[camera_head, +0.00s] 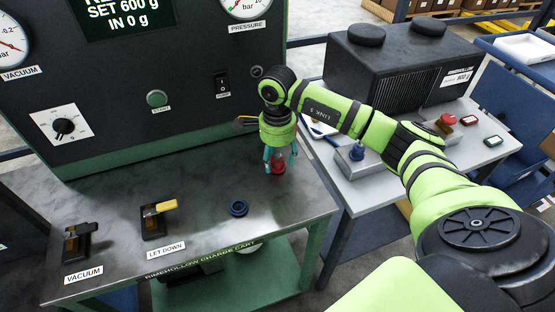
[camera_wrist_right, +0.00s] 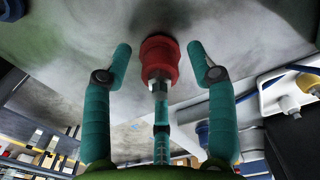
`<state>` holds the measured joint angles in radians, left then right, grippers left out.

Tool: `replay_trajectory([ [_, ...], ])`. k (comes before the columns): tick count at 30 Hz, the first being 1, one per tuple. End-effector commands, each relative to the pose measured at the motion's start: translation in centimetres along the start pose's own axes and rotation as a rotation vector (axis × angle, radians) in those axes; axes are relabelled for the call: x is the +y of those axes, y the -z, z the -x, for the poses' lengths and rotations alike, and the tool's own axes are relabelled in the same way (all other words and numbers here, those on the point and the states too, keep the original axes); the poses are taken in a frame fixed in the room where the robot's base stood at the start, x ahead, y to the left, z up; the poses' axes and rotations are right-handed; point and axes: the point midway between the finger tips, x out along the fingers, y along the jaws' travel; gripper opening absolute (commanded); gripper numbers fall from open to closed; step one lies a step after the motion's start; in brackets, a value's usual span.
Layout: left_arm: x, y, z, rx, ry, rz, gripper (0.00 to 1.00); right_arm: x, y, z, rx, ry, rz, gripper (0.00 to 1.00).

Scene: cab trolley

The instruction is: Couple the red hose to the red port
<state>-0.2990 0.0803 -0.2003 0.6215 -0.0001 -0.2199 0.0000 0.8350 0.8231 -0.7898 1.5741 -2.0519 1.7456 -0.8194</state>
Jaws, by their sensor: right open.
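A red round fitting (camera_head: 278,168) stands on the dark metal cart top (camera_head: 205,190), near its right edge. In the right wrist view the red fitting (camera_wrist_right: 160,57) has a ribbed collar and a silver stem pointing toward my gripper. I cannot tell whether it is the port alone or the hose end seated on it. My right gripper (camera_head: 280,156) points down over it. Its teal fingers (camera_wrist_right: 160,60) are open, one on each side of the fitting, with gaps between. A teal part in the middle hides the stem's lower end. My left gripper is out of view. No length of red hose is clear.
A blue ring port (camera_head: 238,208) and two levers, vacuum (camera_head: 78,243) and let down (camera_head: 157,219), are on the cart top. A control panel (camera_head: 150,75) rises behind.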

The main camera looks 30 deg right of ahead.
Motion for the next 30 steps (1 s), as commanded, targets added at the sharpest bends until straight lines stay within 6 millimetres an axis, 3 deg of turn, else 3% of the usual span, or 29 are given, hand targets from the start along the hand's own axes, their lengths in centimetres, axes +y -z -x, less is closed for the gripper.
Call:
replay_trajectory([
  [30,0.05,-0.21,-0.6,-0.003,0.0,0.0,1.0,0.02,0.0,0.0,0.0,0.0,0.0,0.58],
])
